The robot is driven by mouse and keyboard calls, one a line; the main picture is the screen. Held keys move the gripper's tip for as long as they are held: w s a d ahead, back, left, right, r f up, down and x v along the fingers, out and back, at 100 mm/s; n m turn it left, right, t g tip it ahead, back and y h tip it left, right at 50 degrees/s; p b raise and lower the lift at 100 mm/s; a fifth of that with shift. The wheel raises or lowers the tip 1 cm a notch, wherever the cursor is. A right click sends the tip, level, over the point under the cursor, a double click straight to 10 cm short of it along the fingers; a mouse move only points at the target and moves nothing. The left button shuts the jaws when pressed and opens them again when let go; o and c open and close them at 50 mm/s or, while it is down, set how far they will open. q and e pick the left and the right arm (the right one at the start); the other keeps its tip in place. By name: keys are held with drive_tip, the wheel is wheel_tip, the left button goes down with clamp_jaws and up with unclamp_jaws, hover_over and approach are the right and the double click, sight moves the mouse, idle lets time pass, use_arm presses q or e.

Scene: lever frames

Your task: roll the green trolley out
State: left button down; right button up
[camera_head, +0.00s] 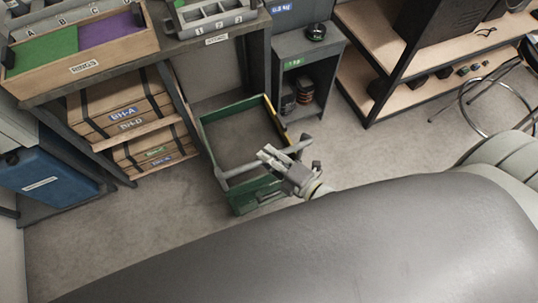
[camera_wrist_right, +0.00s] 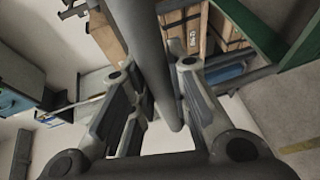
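The green trolley (camera_head: 250,196) stands on the floor between the workbench and the small dark cabinet. It has an open, empty-looking top frame, a yellow strip on its right edge and a grey handle bar (camera_head: 238,170) at its near side. My right gripper (camera_head: 270,157) is at this handle bar. In the right wrist view the bar (camera_wrist_right: 150,60) runs between the two fingers of my right gripper (camera_wrist_right: 160,70), which are closed in around it. A green trolley edge (camera_wrist_right: 262,35) shows at upper right there. My left gripper is not in view.
The small cabinet (camera_head: 325,70) stands close to the trolley's right. Shelving (camera_head: 380,100) and a chair (camera_head: 500,150) are further right. Floor (camera_head: 150,215) before the trolley is clear.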

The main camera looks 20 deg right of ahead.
drive_tip(key=o, duration=0.5)
drive_tip(key=v, duration=1.2)
drive_tip(key=shift+r, duration=0.1)
